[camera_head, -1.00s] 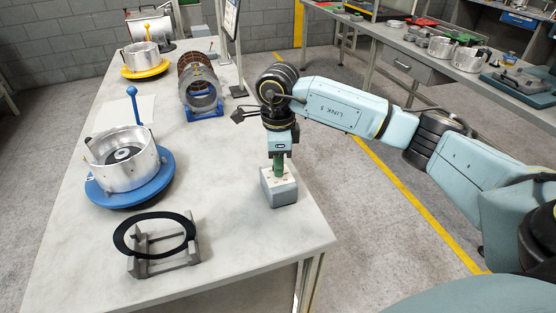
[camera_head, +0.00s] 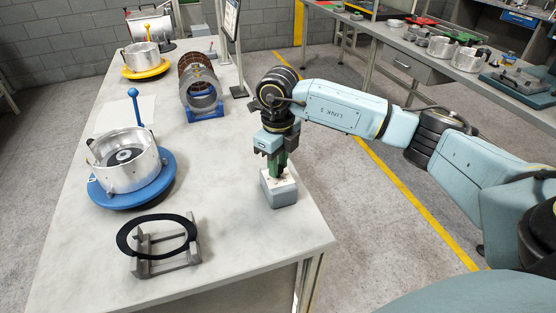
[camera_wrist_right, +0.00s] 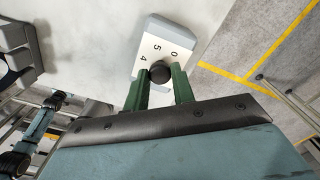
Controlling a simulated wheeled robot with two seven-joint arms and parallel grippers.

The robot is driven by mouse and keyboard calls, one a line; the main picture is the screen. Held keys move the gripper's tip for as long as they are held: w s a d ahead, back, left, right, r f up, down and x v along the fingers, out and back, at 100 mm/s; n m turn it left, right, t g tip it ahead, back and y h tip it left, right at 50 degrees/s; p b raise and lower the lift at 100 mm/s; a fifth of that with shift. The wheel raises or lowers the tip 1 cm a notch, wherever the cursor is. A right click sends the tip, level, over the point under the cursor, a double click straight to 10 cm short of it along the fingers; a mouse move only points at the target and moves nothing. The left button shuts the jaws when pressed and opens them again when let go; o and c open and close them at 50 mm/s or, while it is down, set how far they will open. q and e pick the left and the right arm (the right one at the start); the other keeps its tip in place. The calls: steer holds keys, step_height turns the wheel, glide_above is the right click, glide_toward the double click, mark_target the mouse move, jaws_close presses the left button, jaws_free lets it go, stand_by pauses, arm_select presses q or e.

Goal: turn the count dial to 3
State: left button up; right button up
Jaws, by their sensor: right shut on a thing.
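The count dial box (camera_head: 283,194) is a small grey block with a pale top, near the right edge of the white table. The round black knob (camera_wrist_right: 160,72) sits between the green fingertips of my right gripper (camera_head: 279,172). The gripper points down from above and is shut on the knob. Which number the knob points to cannot be told. My left gripper is not in view.
A black ring on a grey stand (camera_head: 150,268) is at the table's front. A metal pot on a blue round base (camera_head: 105,198) stands at the left, a yellow-based pot (camera_head: 145,72) farther back. A row of rings in a blue holder (camera_head: 206,114) is behind. The table around the box is clear.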

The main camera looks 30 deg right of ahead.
steer(key=m+p, duration=0.1)
steer(key=m, duration=0.3)
steer(key=shift+r+m, duration=0.15)
steer(key=shift+m, duration=0.15)
steer(key=m+p, duration=0.1)
steer(key=m, duration=0.2)
steer(key=shift+m, duration=0.3)
steer(key=m+p, duration=0.1)
steer(key=m, duration=0.3)
steer(key=shift+p, duration=0.35)
steer(key=shift+m+p, duration=0.55)
steer(key=shift+m, duration=1.15)
steer(key=shift+w, duration=0.1)
steer(key=o, duration=1)
